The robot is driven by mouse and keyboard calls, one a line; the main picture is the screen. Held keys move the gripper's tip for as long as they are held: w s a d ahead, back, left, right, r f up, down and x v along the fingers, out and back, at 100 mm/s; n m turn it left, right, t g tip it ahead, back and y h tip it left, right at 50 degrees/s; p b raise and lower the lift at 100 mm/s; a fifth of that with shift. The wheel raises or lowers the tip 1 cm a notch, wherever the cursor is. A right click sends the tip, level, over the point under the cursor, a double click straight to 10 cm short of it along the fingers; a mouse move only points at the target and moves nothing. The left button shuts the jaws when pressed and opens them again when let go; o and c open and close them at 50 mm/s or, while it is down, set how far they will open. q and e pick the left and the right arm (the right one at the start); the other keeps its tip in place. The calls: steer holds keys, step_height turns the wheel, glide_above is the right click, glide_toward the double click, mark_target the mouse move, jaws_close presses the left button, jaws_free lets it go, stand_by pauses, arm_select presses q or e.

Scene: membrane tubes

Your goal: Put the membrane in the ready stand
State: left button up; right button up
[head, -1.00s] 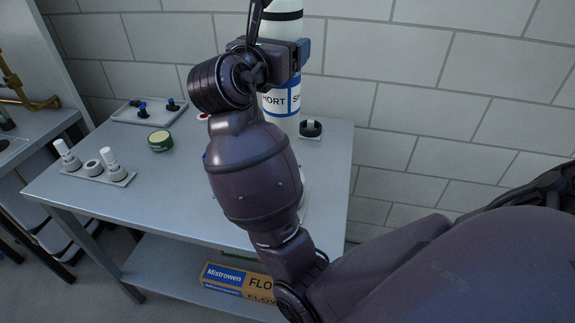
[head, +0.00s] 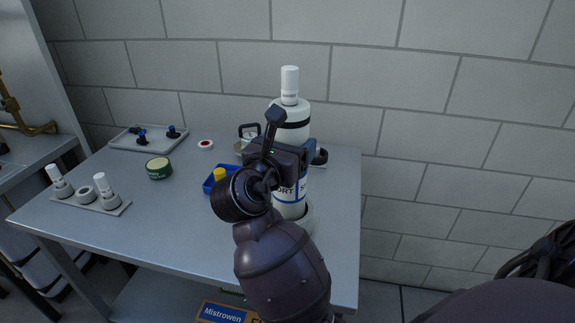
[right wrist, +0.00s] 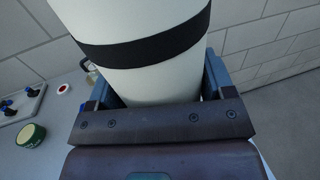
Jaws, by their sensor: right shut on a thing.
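The membrane is a tall white tube (head: 292,128) with a black band, a blue-bordered label and a narrow white top. It stands upright at the right end of the table. My right gripper (right wrist: 150,95) is shut around its body; the jaws show on both sides in the right wrist view, where the white tube (right wrist: 140,75) also shows. My left gripper is not in view.
On the metal table (head: 150,235) are a rack (head: 120,209) with two small white-topped pieces, a green tin (head: 158,168), a blue tray (head: 209,184), a grey tray (head: 120,143) and a black knob (head: 321,156). A block wall stands behind.

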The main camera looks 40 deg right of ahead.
arm_select(q)
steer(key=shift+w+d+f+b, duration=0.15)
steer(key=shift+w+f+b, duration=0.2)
steer(key=shift+b, duration=0.2)
arm_select(e)
step_height(320, 180, down, 4)
steer(key=shift+f, duration=0.1)
steer(key=shift+f, duration=0.1)
steer(key=o, duration=1.4)
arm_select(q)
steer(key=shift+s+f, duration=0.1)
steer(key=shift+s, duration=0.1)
arm_select(e)
steer(key=shift+o, duration=1.1)
steer(key=shift+f, duration=0.1)
